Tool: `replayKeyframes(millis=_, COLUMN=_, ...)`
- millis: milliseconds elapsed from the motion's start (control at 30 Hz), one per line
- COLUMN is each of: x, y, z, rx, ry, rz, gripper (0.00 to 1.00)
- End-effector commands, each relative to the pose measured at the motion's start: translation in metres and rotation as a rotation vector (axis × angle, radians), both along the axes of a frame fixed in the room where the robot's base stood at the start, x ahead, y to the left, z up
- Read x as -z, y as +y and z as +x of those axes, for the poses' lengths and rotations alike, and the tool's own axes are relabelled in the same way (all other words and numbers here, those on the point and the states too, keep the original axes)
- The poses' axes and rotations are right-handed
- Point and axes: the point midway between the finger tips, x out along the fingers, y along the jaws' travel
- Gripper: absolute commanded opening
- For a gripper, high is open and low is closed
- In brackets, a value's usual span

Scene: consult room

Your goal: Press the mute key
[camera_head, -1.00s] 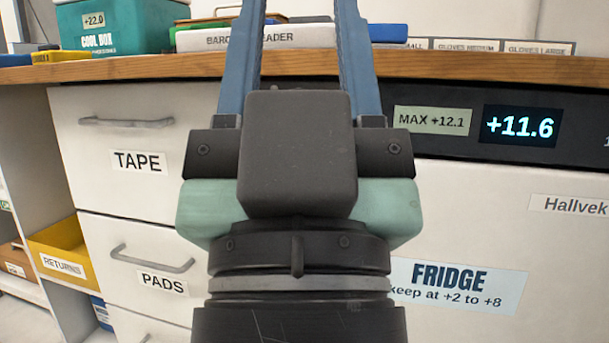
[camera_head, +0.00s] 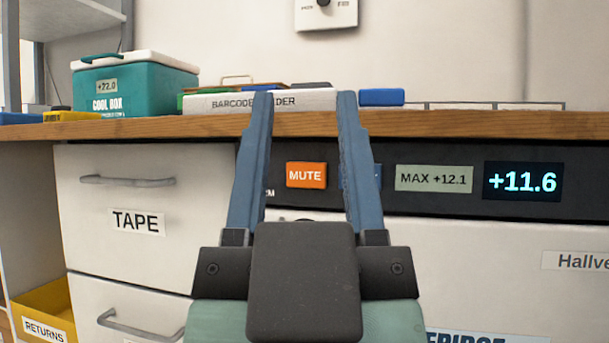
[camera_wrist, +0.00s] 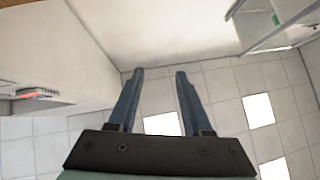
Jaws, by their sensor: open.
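The mute key (camera_head: 306,175) is an orange rectangle marked MUTE on the fridge's black control panel (camera_head: 430,206). In the head view it shows between the two blue fingers of my gripper (camera_head: 304,98). My gripper is open and empty, with its fingers pointing up in the picture. A blue key (camera_head: 376,175) to the right of the mute key is mostly hidden behind the right finger. The wrist view shows my gripper (camera_wrist: 154,72) too, with floor and wall beyond the fingers and no panel in sight.
The panel display (camera_head: 522,181) reads +11.6, beside a MAX +12.1 label (camera_head: 433,179). The wooden counter edge (camera_head: 470,125) runs above the panel. A TAPE drawer (camera_head: 100,220) is at left.

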Motion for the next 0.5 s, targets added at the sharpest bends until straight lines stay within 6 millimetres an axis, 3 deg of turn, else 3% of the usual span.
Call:
replayKeyframes(millis=33, x=0.0, y=0.0, z=0.0, rx=0.0, ry=0.0, rz=0.0, gripper=0.44)
replayKeyframes(millis=267, x=0.0001, y=0.0, z=0.0001, rx=0.0, ry=0.0, rz=0.0, gripper=0.03)
replayKeyframes(millis=500, x=0.0001, y=0.0, z=0.0001, rx=0.0, ry=0.0, rz=0.0, gripper=0.0)
